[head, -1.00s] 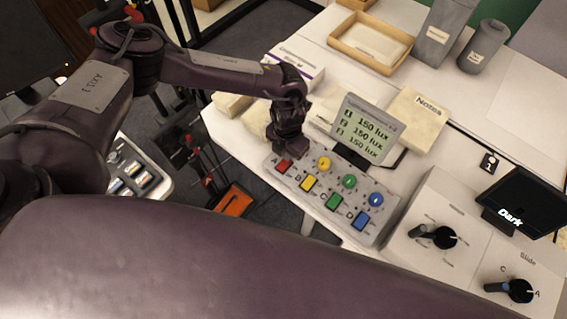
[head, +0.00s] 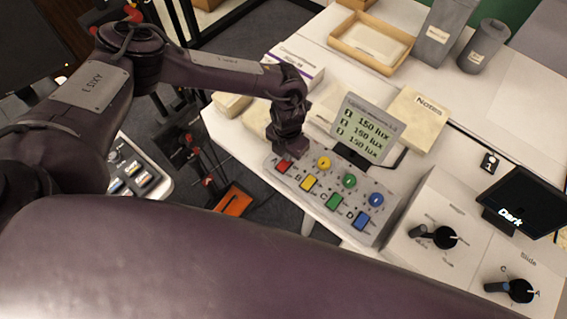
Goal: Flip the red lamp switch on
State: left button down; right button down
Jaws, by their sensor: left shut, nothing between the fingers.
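A grey control panel (head: 325,217) lies near the front edge of the white table. It has a row of square switches: red (head: 284,166) at A, yellow (head: 309,183) at B, green (head: 333,201) at C and blue (head: 360,220) at D. Round knobs stand behind them; any knob behind the red switch is hidden by my gripper. My left gripper (head: 288,154) is shut and empty, pointing down right at the red switch's far edge. I cannot tell whether it touches the switch. My right gripper is not in view.
A control box (head: 424,213) with black dials and a screen reading "Dark" (head: 519,203) stand at right. A Notes pad (head: 417,119), wooden tray (head: 369,42) and grey containers (head: 439,32) are behind.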

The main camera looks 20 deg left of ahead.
pick_arm(q)
jog(key=shift+f+b, duration=0.7)
jog(key=shift+f, duration=0.15)
jog(key=shift+r, duration=0.1)
jog(key=shift+r+p, duration=2.7)
jog(key=shift+r, duration=0.8)
